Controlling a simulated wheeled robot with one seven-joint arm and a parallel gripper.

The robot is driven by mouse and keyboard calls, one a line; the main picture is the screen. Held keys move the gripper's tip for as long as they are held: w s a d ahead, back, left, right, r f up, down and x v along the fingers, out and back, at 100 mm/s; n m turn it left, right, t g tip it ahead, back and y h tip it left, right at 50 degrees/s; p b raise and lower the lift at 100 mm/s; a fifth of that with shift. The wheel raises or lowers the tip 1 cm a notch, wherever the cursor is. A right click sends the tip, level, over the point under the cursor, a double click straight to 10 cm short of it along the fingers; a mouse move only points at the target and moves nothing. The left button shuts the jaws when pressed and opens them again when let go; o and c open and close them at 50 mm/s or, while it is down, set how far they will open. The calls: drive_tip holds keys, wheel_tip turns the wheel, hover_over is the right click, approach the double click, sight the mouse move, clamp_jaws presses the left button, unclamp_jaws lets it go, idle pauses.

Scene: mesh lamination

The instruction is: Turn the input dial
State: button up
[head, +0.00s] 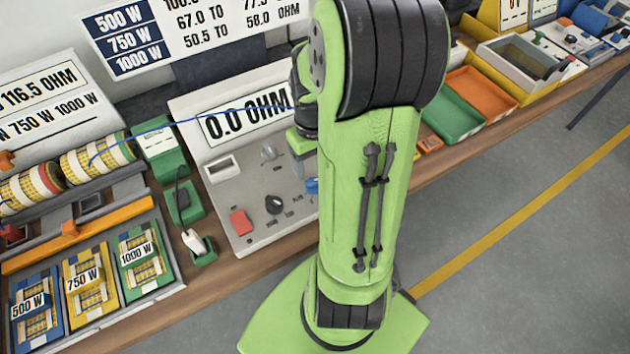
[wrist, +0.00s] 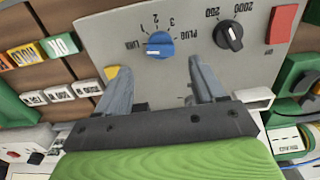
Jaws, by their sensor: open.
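The meter panel (head: 225,232) stands on the bench with a "0.0 OHM" display. A blue dial (wrist: 160,44) with a white pointer sits on it, ringed by marks 1, 2, 3 and "PLUG"; I take it as the input dial. In the head view the blue dial (head: 312,186) shows only partly beside my arm. A black dial (wrist: 229,37) marked 200 and 2000 sits to its right in the wrist view. My gripper (wrist: 156,68) is open and empty. Its fingers point toward the panel, with the blue dial just beyond the gap between the tips. Contact cannot be told.
A red button (wrist: 282,23) is near the black dial; it also shows in the head view (head: 241,222). Labelled wattage trays (head: 90,285) and wound rolls (head: 97,158) lie left. Green (head: 452,118) and orange (head: 484,92) trays lie right. My arm hides the panel's right side.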

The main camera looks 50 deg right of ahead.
sight(314, 180)
wheel_tip(314, 180, down, 8)
drive_tip(key=shift+r+b, duration=0.25)
drive_tip(key=shift+b, duration=0.65)
drive_tip(key=shift+c, duration=0.2)
drive_tip(key=c, duration=1)
